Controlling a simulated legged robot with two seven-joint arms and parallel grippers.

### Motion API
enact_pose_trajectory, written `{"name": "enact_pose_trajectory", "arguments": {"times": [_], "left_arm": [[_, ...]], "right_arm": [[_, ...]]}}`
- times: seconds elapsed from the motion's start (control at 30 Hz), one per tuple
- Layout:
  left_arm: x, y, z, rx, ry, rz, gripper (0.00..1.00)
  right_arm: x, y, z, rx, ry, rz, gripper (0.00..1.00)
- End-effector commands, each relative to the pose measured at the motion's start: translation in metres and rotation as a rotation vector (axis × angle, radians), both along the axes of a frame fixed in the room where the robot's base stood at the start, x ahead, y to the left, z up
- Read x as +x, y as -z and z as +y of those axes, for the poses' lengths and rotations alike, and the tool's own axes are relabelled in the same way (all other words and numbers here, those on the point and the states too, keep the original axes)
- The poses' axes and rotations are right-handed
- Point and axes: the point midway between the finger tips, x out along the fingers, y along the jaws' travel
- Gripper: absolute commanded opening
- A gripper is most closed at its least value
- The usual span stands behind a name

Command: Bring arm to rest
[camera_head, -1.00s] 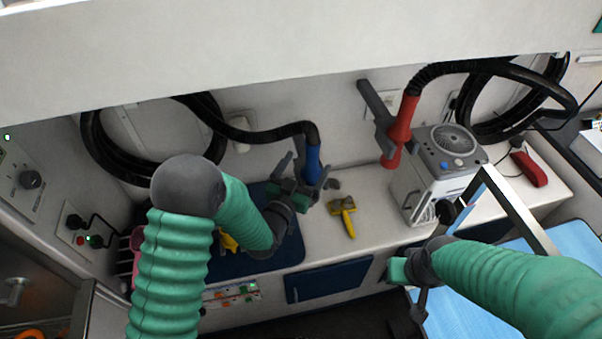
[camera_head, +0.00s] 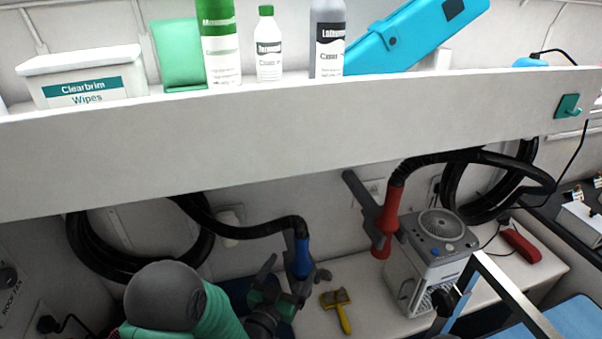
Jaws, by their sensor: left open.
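My left arm comes in at the bottom left, with a green ribbed sleeve and a grey rounded joint. My left gripper (camera_head: 292,272) is open at the blue dryer nozzle (camera_head: 301,259), with one finger showing on each side of it in the picture. I cannot tell whether the fingers touch it. The nozzle hangs on a black hose under the shelf. The lower part of the left arm is cut off by the bottom edge. My right gripper and arm are out of view.
A white shelf (camera_head: 300,135) crosses above the arm, holding bottles and a wipes box (camera_head: 82,78). A red nozzle (camera_head: 388,222), a grey dryer unit (camera_head: 425,262) and a yellow brush (camera_head: 340,308) are to the right. The counter between brush and dryer is clear.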

Motion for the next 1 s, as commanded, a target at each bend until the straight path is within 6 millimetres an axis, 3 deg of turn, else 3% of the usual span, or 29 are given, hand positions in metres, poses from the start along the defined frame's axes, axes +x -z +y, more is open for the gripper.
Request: {"name": "enact_pose_trajectory", "arguments": {"times": [0.17, 0.27, 0.43, 0.5, 0.63, 0.73, 1.0], "left_arm": [[-0.006, 0.023, 0.029, 0.102, -0.044, 0.23, 0.91], [-0.034, 0.047, 0.064, 0.178, -0.104, 0.476, 0.91], [-0.128, 0.076, 0.122, 0.234, -0.222, 0.916, 0.91], [-0.171, 0.081, 0.136, 0.234, -0.257, 1.068, 0.91], [-0.226, 0.082, 0.147, 0.222, -0.291, 1.256, 0.91], [-0.242, 0.082, 0.149, 0.218, -0.298, 1.31, 0.91], [-0.244, 0.082, 0.149, 0.219, -0.297, 1.316, 0.91]], "right_arm": [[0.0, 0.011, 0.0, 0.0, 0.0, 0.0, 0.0], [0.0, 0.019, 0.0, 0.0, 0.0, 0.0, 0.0], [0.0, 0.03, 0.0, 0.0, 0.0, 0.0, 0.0], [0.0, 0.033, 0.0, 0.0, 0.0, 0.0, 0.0], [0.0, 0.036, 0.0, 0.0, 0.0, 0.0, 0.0], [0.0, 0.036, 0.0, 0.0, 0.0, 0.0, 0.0], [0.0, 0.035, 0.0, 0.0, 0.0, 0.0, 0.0]]}}
